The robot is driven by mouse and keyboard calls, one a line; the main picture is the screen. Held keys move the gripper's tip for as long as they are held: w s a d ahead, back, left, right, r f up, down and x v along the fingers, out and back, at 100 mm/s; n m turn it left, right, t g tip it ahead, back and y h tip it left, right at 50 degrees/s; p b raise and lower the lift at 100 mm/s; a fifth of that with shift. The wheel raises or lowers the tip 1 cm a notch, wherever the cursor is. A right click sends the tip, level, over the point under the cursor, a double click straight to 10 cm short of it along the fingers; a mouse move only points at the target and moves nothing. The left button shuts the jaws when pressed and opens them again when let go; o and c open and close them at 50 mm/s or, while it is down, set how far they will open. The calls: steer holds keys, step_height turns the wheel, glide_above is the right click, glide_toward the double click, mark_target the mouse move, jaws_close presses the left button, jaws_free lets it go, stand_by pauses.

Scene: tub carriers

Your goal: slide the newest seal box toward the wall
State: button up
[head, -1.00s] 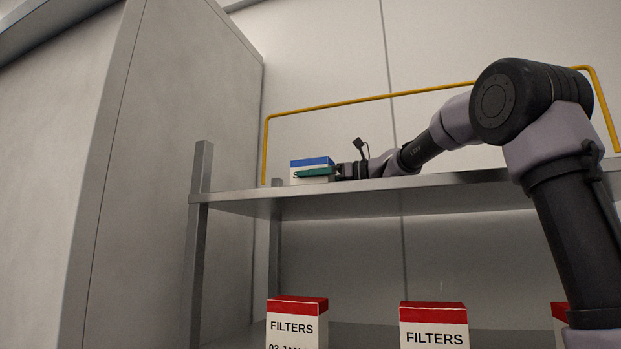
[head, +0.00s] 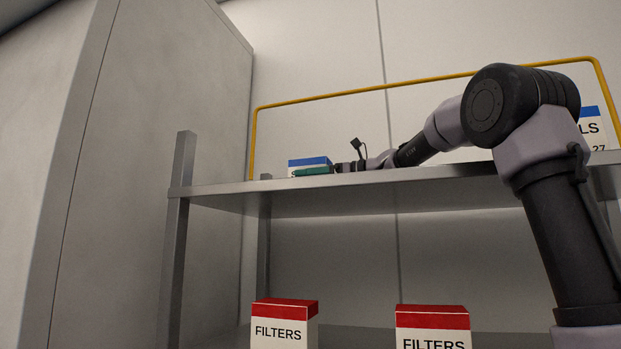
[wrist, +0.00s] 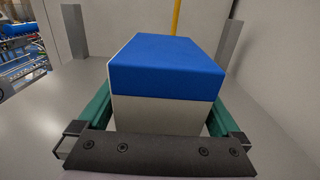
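A white box with a blue top (head: 310,162) stands on the upper shelf, near its left end. Its label shows only an "S"; the rest is covered, so I cannot read its date. My gripper (head: 312,171) is at this box, one green finger across its front. In the wrist view, the box (wrist: 165,70) sits between the two green fingers of my gripper (wrist: 160,115). I cannot tell whether both fingers press on it. Another blue-topped box (head: 592,126) at the right, partly behind my arm, shows "LS" and "27".
The upper shelf (head: 330,200) has a yellow rail (head: 340,96) along its back and a grey post (head: 178,220) at its left. Red-topped FILTERS boxes (head: 283,332) stand on the lower level. Bare shelf lies left of the gripped-around box.

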steer(key=v, duration=1)
steer(key=shift+s+d, duration=0.2)
steer(key=shift+d, duration=0.15)
